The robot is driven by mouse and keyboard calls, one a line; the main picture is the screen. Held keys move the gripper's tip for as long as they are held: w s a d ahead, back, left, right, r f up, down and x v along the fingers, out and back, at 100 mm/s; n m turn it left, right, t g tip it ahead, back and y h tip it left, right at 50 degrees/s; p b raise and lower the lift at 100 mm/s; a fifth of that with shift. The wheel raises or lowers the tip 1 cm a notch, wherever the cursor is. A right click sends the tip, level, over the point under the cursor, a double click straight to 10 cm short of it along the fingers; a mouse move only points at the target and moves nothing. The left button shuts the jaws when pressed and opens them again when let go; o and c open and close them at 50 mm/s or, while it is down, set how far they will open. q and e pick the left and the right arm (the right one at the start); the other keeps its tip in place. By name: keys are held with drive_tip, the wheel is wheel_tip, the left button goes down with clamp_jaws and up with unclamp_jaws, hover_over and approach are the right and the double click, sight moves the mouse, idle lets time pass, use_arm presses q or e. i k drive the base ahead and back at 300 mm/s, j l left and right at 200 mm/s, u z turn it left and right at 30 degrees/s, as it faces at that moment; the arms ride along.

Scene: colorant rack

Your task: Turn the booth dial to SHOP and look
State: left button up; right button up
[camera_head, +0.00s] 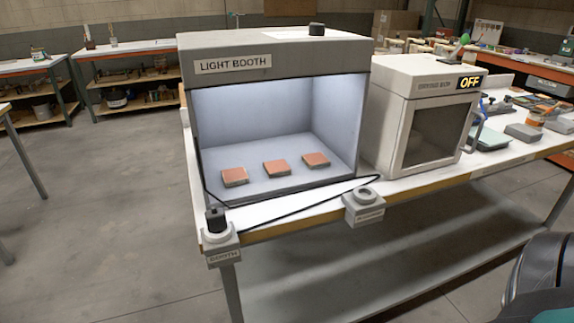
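The grey light booth (280,55) stands on the white workbench at the middle of the view. It is lit inside with a cool bluish-white light. Three reddish square samples (276,167) lie in a row on its floor. A black knob (316,29) sits on the booth's top, near a small white label; its setting is too small to read. A black cylindrical piece (215,218) stands at a grey holder labelled BOOTH on the bench's front left corner. Neither of my grippers shows.
A white cabinet (392,110) with a dark window and an OFF display stands right of the booth. A second grey holder (365,205) with a ring is on the bench's front edge. A black cable (300,207) runs along the front.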

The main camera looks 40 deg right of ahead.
sight(315, 29)
drive_tip(key=l+z, duration=0.2)
drive_tip(key=z, duration=0.15)
drive_tip(key=k+l+z, duration=0.1)
drive_tip(key=z, duration=0.25)
drive_tip(key=l+z, duration=0.4)
drive_tip(key=i+j, duration=0.05)
drive_tip(key=j, duration=0.05)
